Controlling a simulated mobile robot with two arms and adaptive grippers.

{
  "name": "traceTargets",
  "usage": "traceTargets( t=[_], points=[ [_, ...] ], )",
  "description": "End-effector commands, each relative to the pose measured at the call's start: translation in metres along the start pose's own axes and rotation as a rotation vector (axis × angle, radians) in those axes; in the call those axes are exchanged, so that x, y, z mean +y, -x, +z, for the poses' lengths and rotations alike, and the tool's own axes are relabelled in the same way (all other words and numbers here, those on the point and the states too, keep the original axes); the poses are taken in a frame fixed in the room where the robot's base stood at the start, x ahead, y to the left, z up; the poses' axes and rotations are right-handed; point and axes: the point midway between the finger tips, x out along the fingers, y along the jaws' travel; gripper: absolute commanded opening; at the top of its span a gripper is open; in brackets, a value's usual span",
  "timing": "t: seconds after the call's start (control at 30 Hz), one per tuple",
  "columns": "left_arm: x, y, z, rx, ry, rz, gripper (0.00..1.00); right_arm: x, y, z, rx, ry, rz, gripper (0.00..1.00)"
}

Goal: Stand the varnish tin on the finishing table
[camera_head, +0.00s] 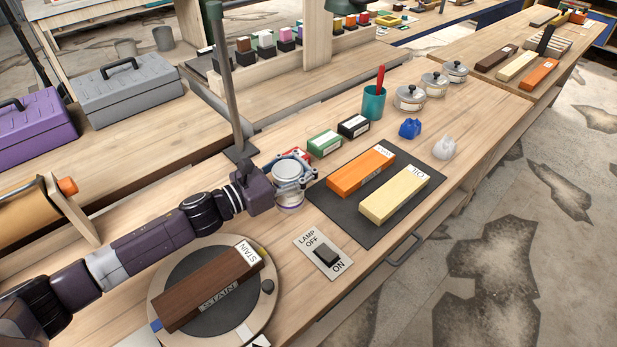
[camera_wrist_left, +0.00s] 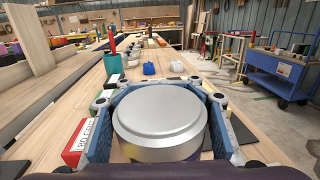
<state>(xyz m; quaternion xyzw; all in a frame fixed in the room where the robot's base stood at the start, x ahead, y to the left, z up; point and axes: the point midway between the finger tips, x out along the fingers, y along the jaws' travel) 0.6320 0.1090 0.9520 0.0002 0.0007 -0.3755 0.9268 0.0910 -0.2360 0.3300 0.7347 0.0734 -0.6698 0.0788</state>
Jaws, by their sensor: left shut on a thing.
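The varnish tin (camera_head: 289,196) is a small round can with a silver lid. My left gripper (camera_head: 294,178) is shut around its upper part, over the wooden table (camera_head: 385,275). In the left wrist view the tin's lid (camera_wrist_left: 160,118) fills the space between the blue finger pads of my left gripper (camera_wrist_left: 158,110). The tin looks upright. I cannot tell whether its base touches the table top. Its label is mostly hidden. My right gripper does not show in either view.
A dark mat (camera_head: 345,215) with an orange block and a pale block lies right of the tin. A lamp switch plate (camera_head: 323,254) and a round turntable (camera_head: 166,268) are in front. Small green and black boxes and a teal cup (camera_head: 373,103) stand behind.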

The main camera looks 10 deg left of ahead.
Motion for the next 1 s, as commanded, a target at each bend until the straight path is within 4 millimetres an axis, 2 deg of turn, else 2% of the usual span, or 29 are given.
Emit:
traceTargets(
  t=[0.07, 0.33, 0.8, 0.83, 1.0],
  points=[
    [0.0, 0.0, -0.003, -0.003, 0.0, -0.001, 0.0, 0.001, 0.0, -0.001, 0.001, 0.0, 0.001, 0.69],
    [0.0, -0.001, -0.038, -0.004, 0.002, -0.001, 0.0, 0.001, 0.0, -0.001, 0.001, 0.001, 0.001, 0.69],
    [0.0, 0.0, -0.048, -0.004, -0.001, -0.001, 0.0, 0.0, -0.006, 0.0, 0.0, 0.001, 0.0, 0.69],
    [0.0, 0.0, -0.05, -0.001, 0.0, 0.0, 0.29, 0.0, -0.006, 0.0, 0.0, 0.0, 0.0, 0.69],
    [0.0, 0.0, -0.049, 0.0, 0.0, 0.0, 0.48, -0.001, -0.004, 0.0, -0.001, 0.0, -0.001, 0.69]
  ],
)
